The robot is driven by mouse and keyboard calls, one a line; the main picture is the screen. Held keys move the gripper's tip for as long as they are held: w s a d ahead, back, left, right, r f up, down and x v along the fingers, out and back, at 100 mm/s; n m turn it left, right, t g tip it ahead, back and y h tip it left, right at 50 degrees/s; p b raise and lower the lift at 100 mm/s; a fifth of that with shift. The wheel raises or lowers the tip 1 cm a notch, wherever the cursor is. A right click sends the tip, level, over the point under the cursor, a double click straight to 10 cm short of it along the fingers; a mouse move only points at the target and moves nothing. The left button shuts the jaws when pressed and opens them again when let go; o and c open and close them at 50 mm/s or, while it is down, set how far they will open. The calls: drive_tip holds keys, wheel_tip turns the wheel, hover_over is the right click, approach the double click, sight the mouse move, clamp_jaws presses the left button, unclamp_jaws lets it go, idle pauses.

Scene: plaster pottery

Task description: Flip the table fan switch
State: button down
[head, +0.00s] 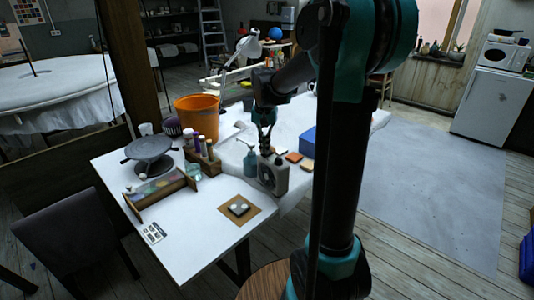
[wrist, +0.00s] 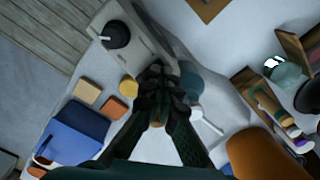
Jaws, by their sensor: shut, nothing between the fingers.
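The table fan (head: 273,178) is a small beige-grey box with a round grille, standing on the white table (head: 190,235). In the wrist view the fan (wrist: 137,52) is seen from above, with a round black knob-like part (wrist: 116,34) on it and a small pale piece beside that part. I cannot tell for sure which part is the switch. My gripper (head: 266,150) is shut and empty, pointing down just above or behind the fan's top. In the wrist view the fingertips (wrist: 156,70) lie by the fan's edge, away from the black part. Contact cannot be told.
A teal bottle (head: 250,161) stands close left of the fan. A blue box (head: 308,141) and small coloured tiles (head: 293,157) lie to its right. An orange bucket (head: 197,114) and a rack of bottles (head: 203,155) stand left.

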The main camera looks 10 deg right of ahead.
drive_tip(key=shift+r, duration=3.25)
drive_tip(key=shift+s, duration=0.1)
